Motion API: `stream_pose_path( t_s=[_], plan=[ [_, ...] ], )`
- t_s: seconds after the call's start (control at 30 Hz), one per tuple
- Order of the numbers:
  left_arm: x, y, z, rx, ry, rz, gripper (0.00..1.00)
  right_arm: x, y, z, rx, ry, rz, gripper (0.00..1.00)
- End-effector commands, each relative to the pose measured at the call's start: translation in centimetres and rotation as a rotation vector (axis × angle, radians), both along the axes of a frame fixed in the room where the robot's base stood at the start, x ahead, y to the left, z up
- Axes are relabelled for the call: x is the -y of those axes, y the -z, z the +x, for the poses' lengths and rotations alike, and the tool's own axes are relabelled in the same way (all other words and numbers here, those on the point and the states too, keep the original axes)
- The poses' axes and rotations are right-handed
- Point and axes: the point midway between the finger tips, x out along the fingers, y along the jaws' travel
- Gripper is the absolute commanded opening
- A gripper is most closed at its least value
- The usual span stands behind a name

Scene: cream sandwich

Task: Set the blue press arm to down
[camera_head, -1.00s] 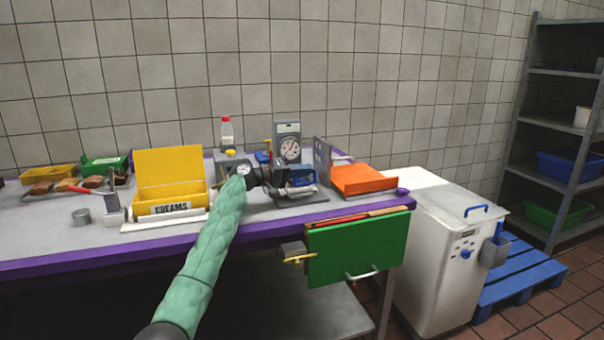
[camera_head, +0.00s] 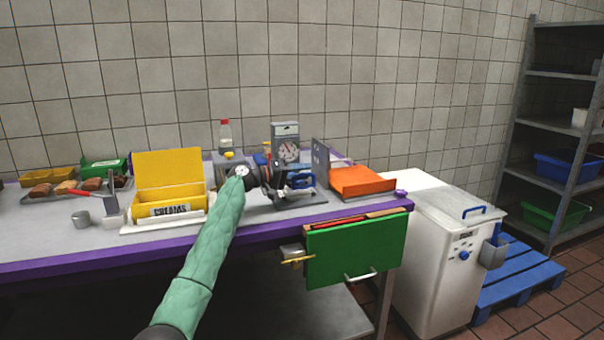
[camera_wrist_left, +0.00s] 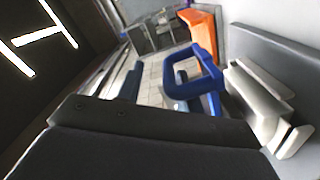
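The blue press arm (camera_head: 304,181) is a blue loop handle low over the grey press base (camera_head: 304,200), partly hidden behind my left gripper. My left gripper (camera_head: 284,182) is dark and sits right at the press, just left of the blue arm. In the left wrist view the blue loop (camera_wrist_left: 196,76) stands in front of the dark gripper parts, with a gap visible through the loop. I cannot tell whether the gripper touches it or how far its fingers are apart. My right gripper is out of view.
A dial scale (camera_head: 288,150) stands behind the press. An orange tray (camera_head: 361,181) is to the right, and a yellow creams box (camera_head: 168,183) to the left. A red-capped bottle (camera_head: 225,134) stands behind. A green drawer front (camera_head: 356,249) hangs below the purple table edge.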

Motion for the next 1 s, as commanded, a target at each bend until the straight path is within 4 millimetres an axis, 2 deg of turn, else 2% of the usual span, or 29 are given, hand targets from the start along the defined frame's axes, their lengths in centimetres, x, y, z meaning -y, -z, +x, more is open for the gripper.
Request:
stream_pose_path(
  t_s=[0.4,0.5,0.67,1.0],
  plan=[
    [-5.6,0.2,-1.7,-0.001,-0.001,0.0,0.34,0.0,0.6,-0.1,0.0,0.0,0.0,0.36],
    [-6.5,0.2,-2.0,-0.001,-0.001,-0.001,0.34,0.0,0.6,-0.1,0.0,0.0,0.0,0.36],
    [-7.1,0.1,-2.3,-0.001,0.001,0.0,0.34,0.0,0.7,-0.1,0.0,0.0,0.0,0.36],
    [-7.2,0.1,-2.4,-0.001,-0.002,0.002,0.34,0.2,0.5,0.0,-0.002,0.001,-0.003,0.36]
  ],
)
